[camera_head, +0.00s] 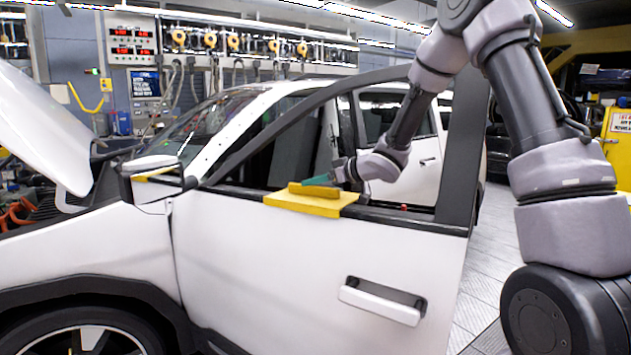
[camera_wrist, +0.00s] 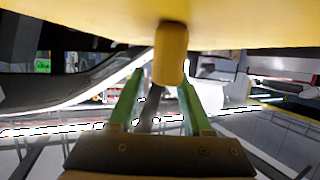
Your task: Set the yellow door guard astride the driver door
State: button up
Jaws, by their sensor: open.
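The yellow door guard (camera_head: 311,203) lies over the top edge of the driver door (camera_head: 300,252), at the base of the window opening. A yellow flap of it hangs on the near face; the far side is hidden. A raised yellow grip bar (camera_head: 313,190) runs along its top. My gripper (camera_head: 322,182), with green fingers, is at the bar from the window side. In the wrist view, the green fingers (camera_wrist: 158,88) are open, one on each side of the bar's rounded end (camera_wrist: 171,52). I cannot tell whether they touch it. The guard's yellow sheet (camera_wrist: 80,14) fills the top edge.
The white car's door stands open, its black window frame (camera_head: 255,140) rising around my forearm. The side mirror (camera_head: 155,178) is to the left, and the raised hood (camera_head: 40,125) is further left. The grey floor (camera_head: 495,255) right of the door is clear.

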jog(key=shift+s+f, duration=0.15)
jog(key=shift+f, duration=0.1)
jog(key=v, duration=0.7)
jog(key=shift+d+r, duration=0.15)
jog(key=shift+r, duration=0.3)
